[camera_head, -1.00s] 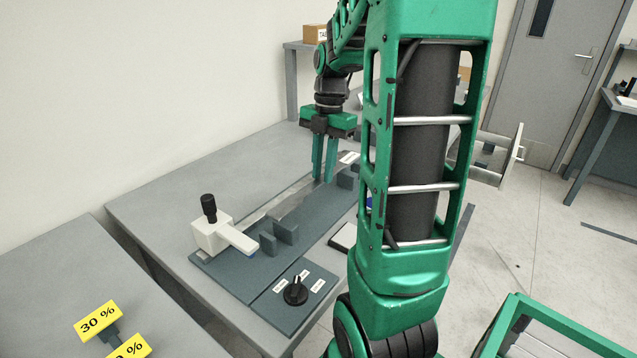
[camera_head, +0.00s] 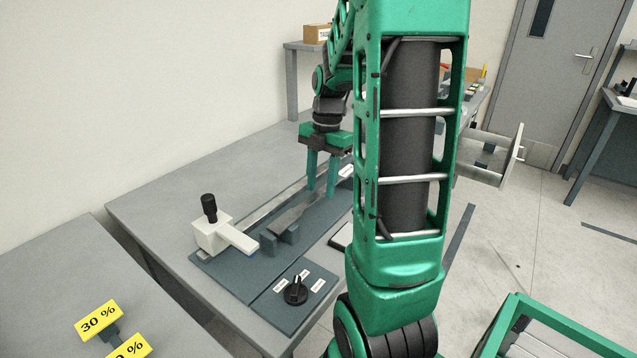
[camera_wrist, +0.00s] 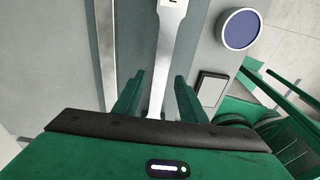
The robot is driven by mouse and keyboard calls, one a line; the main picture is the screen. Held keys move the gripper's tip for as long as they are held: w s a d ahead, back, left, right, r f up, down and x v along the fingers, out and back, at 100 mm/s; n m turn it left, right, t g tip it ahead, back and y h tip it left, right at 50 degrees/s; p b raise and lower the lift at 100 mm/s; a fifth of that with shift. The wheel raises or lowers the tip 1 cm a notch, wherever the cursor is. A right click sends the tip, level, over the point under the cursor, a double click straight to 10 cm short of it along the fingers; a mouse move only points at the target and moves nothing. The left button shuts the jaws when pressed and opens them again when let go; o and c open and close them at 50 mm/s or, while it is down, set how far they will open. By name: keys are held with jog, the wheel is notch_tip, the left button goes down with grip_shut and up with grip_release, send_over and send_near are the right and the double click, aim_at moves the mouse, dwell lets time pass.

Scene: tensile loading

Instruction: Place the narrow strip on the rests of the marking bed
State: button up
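The narrow strip (camera_head: 297,213) is a grey metal piece with a thin middle and a wider end. The far rest is hidden behind my gripper and arm.
A white block with a black-knobbed lever (camera_head: 211,232) stands at the bed's near left. A dial panel (camera_head: 295,290) is in front. A long metal rule (camera_wrist: 106,50) lies left of the strip.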

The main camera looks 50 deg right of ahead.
aim_at(324, 189)
notch_tip(324, 189, up, 12)
jog(key=d, duration=0.2)
jog(key=s+a+f+m, duration=0.5)
jog(key=s+m, duration=0.4)
jog(key=m, duration=0.4)
jog(key=s+a+f+m+h, duration=0.1)
jog(key=s+a+f+m, duration=0.4)
jog(key=m, duration=0.8)
jog(key=s+a, duration=0.3)
jog(key=shift+s, duration=0.4)
jog(key=shift+a, duration=0.1)
